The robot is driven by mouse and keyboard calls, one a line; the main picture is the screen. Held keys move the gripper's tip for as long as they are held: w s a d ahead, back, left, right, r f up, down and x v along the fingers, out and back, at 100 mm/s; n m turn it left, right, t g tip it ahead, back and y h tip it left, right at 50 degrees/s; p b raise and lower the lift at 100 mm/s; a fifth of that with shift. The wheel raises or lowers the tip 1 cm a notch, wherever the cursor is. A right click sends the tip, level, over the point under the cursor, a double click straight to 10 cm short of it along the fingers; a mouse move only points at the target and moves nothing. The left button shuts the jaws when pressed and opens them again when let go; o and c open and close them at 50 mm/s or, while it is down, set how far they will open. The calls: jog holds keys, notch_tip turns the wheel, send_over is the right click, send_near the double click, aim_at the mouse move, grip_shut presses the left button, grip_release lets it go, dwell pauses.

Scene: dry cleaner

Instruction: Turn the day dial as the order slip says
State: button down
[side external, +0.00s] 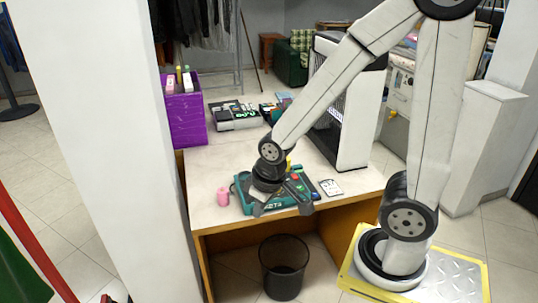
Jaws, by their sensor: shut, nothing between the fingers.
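A teal device (243,206) with dark panels and small coloured buttons sits near the front edge of the counter. My gripper (272,193) is shut and empty, low over the device, and covers much of its top. I cannot tell whether it touches the device. The day dial cannot be made out; it may be behind my gripper. A small white card with dark marks (331,187), likely the order slip, lies on the counter to the right of the device. Its writing is too small to read.
A pink object (223,196) stands left of the device. A purple bin (186,118) and a dark tray of items (235,115) are further back. A tall white-and-black machine (355,140) stands behind right. A black waste bin (284,270) is on the floor. Counter space behind the device is clear.

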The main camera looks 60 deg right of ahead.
jog(key=c, duration=1.3)
grip_release()
jog(key=o, duration=0.7)
jog(key=shift+w+d, duration=0.1)
jog(key=shift+w, duration=0.05)
jog(key=o, duration=0.4)
jog(key=shift+w+d, duration=0.15)
jog(key=shift+w, duration=0.15)
jog(key=shift+c, duration=0.2)
jog(key=shift+o, duration=0.2)
jog(key=w+d+f+n+g, duration=0.1)
jog(key=w+d+f, duration=0.1)
jog(key=w+d, duration=0.7)
jog(key=shift+w+d+f, duration=0.25)
jog(key=shift+w+f, duration=0.1)
jog(key=shift+w, duration=0.3)
jog(key=shift+n+g, duration=0.6)
jog(key=shift+g, duration=0.1)
jog(key=w+d+f, duration=0.1)
jog(key=d+f, duration=0.1)
jog(key=d, duration=0.2)
jog(key=w+d+f, duration=0.2)
jog(key=d, duration=0.2)
jog(key=w+d+f, duration=0.1)
jog(key=d+f, duration=0.1)
jog(key=d, duration=0.3)
jog(key=shift+w+f, duration=0.2)
jog(key=shift+w, duration=0.2)
jog(key=shift+d+f, duration=0.2)
jog(key=shift+d, duration=0.1)
